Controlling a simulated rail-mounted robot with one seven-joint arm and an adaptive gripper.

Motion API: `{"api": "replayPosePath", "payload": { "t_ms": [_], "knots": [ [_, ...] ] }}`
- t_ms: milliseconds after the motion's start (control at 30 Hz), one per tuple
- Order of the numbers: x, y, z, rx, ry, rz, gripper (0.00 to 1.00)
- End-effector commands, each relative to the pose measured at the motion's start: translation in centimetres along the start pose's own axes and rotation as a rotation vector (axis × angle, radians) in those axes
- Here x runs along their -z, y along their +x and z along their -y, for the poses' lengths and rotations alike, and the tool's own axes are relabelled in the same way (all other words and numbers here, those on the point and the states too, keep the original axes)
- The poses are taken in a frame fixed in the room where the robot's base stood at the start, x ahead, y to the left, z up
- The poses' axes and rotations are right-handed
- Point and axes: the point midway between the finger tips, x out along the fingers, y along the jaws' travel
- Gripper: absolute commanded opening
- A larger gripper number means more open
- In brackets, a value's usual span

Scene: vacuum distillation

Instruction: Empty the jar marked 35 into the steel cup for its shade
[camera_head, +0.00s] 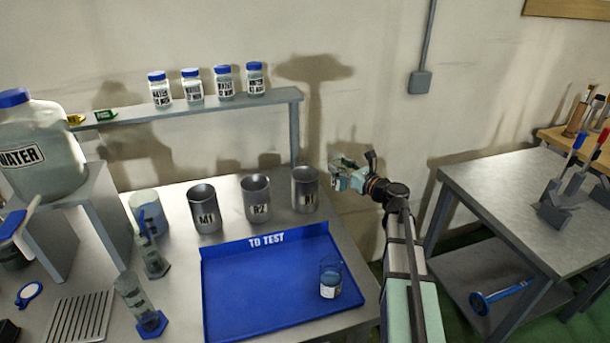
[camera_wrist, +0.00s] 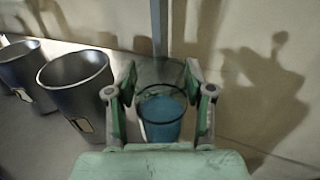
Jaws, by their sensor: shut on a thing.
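My gripper (camera_head: 349,174) is shut on a clear glass jar (camera_wrist: 161,110) with blue liquid in it, seen between the fingers in the wrist view. No number can be read on this jar. The gripper is raised, just right of the rightmost steel cup (camera_head: 305,192), whose label is hard to read, perhaps R1 or B1. Two more steel cups, R2 (camera_head: 256,202) and M1 (camera_head: 205,210), stand to its left. In the wrist view the nearest cup (camera_wrist: 76,88) is left of the held jar and apart from its mouth.
A blue TO TEST tray (camera_head: 240,290) holds another small glass jar (camera_head: 330,283) with blue liquid. Several blue-lidded jars (camera_head: 193,88) stand on the shelf (camera_head: 215,108). A large WATER jug (camera_head: 40,150) is at left. A second table (camera_head: 525,200) stands at right.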

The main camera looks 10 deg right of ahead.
Motion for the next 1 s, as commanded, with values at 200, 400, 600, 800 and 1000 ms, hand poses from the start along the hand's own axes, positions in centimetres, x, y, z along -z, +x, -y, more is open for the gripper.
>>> {"api": "replayPosePath", "payload": {
  "t_ms": [200, 400, 600, 800, 1000],
  "knots": [
    [-0.3, 0.1, -0.7, -0.001, -0.064, -0.025, 0.04],
    [-0.7, 0.5, -1.5, 0.000, -0.158, -0.063, 0.04],
    [-3.3, 0.9, -2.4, -0.001, -0.250, -0.101, 0.04],
    [-4.3, 1.3, -3.3, -0.001, -0.341, -0.140, 0.04],
    [-4.7, 1.6, -4.2, 0.000, -0.434, -0.178, 0.04]
  ]
}}
